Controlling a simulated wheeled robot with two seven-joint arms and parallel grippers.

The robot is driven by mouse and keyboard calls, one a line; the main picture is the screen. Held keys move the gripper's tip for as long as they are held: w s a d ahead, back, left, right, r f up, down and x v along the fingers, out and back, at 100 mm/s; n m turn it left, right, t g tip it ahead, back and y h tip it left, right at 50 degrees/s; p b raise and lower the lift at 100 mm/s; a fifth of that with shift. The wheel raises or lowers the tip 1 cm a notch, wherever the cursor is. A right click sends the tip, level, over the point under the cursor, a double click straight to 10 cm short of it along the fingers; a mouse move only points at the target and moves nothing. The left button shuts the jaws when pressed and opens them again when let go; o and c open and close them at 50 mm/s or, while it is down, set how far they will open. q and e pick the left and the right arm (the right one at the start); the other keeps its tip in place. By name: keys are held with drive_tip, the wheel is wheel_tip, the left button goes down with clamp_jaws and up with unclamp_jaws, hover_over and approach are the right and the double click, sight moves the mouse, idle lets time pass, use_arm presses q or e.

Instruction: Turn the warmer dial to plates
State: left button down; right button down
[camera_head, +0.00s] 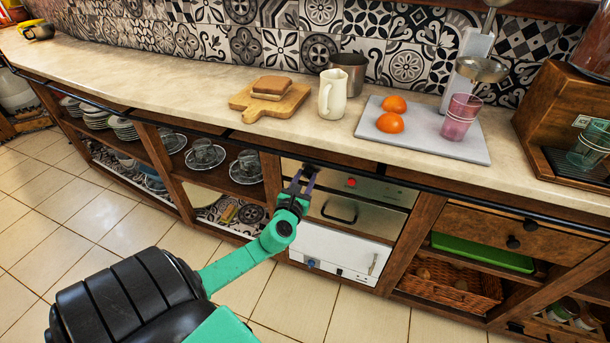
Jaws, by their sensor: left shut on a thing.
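The warmer (385,191) is a silver, drawer-like unit under the counter, with a black handle and a small red spot (351,182) on its upper panel. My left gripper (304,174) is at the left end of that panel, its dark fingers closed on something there. The fingers hide what they hold; it appears to be the warmer's dial, but its setting and markings cannot be read. My right gripper is not in view.
A white appliance (330,248) with a blue-marked control sits below the warmer. A dark rail (405,183) runs along the counter edge just above the gripper. Glasses and saucers (245,167) stand on the shelf to the left; a wicker basket (450,285) is to the right.

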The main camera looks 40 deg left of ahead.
use_arm(q)
drive_tip(key=shift+m+p, duration=0.35)
drive_tip(key=shift+m, duration=0.55)
drive_tip(key=c, duration=0.5)
unclamp_jaws()
drive_tip(key=v, duration=1.4)
drive_tip(key=shift+s+d+f+p, duration=0.15)
drive_tip(key=shift+s+d+p, duration=0.1)
drive_tip(key=shift+p, duration=0.1)
